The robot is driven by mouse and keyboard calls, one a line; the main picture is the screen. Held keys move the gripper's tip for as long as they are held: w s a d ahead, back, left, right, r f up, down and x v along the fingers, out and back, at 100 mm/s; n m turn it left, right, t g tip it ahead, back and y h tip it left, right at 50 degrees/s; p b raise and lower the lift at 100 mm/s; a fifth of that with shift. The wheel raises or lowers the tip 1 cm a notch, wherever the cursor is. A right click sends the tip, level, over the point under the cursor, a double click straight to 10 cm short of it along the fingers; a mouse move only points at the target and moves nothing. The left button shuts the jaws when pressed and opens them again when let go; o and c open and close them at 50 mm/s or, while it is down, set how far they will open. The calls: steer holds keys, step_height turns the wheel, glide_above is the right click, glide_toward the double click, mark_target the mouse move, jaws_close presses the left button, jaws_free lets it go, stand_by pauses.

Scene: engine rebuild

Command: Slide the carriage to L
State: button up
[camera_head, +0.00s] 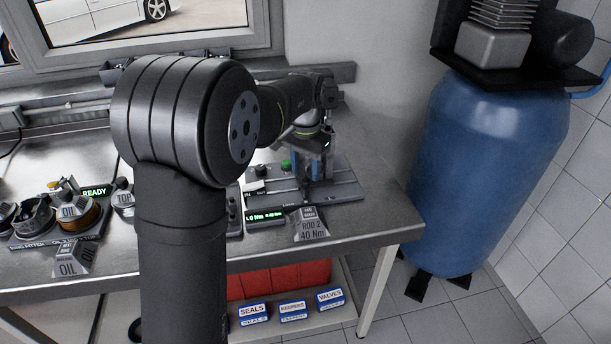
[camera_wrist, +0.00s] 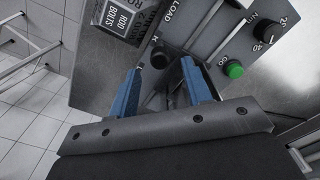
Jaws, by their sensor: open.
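The grey bench fixture (camera_head: 345,190) with a slot stands at the right end of the bench. In the wrist view, its plate (camera_wrist: 188,22) bears the word LOAD, and a black round knob (camera_wrist: 159,57) shows between my finger pads. This knob may belong to the carriage; the carriage body is not clearly seen. My gripper (camera_wrist: 160,67) is open, its blue fingers on either side of the knob, and I cannot tell whether they touch it. In the head view my gripper (camera_head: 317,178) points down over the fixture. The L mark cannot be made out clearly.
A green button (camera_wrist: 234,70) and a black dial (camera_wrist: 270,31) sit beside the slot. A ROD 2 40 Nm sign (camera_head: 311,228) stands at the front edge. The OIL station (camera_head: 78,210) is at the left. A blue tank (camera_head: 485,175) stands right of the bench.

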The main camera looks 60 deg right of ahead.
mark_target(306, 179)
steer(key=shift+f, duration=1.55)
steer(key=shift+c, duration=0.3)
jaws_close()
steer(key=shift+s+d+r, duration=0.1)
steer(key=shift+s+d, duration=2.45)
steer(key=shift+d, duration=0.05)
jaws_free()
steer(key=shift+s, duration=0.1)
steer(key=shift+o, duration=0.3)
